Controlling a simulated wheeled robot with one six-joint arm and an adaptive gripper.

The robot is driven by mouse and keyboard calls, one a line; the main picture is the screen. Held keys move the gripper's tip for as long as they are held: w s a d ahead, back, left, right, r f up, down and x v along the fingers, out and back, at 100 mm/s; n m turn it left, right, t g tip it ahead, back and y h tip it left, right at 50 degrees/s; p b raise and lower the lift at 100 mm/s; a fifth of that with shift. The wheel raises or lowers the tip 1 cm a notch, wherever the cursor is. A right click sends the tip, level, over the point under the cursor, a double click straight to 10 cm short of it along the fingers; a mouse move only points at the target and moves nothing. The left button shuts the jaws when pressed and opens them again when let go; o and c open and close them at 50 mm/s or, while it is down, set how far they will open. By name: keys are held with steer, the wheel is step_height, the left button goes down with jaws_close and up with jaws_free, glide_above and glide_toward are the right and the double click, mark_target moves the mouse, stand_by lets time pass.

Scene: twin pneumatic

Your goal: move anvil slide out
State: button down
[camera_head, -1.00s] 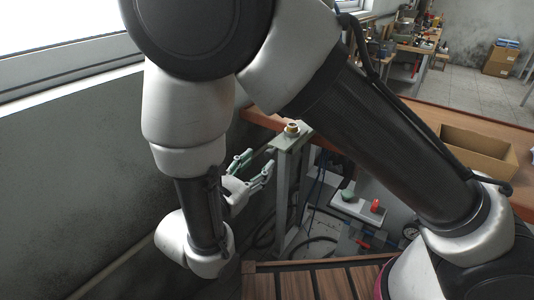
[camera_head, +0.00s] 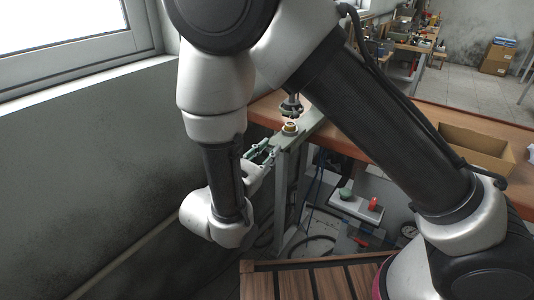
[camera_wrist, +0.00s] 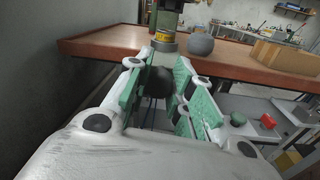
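The anvil slide (camera_head: 304,128) is a narrow grey-green bar at the table's left end, with a brass-coloured round anvil (camera_head: 290,127) on it. The anvil also shows in the wrist view (camera_wrist: 165,43), below a dark upright press part. My gripper (camera_head: 262,150) is just left of the slide's near end. In the wrist view my gripper (camera_wrist: 160,84) has its green-padded fingers apart, with a dark round knob (camera_wrist: 159,80) between them. I cannot tell whether the fingers touch the knob. The slide's lower side is hidden.
The brown table (camera_head: 420,120) carries an open cardboard box (camera_head: 475,150) at right. A grey ball-shaped thing (camera_wrist: 200,44) is near the anvil. Below is a panel with green and red buttons (camera_head: 358,204). A grey wall (camera_head: 90,170) is close on the left.

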steer(key=v, duration=1.2)
steer(key=shift+a, duration=0.45)
steer(key=shift+s+r, duration=0.1)
steer(key=c, duration=1.2)
jaws_free()
steer(key=shift+s+a, duration=0.1)
steer(key=v, duration=1.1)
steer(key=shift+s, duration=0.35)
steer(key=shift+a, duration=0.15)
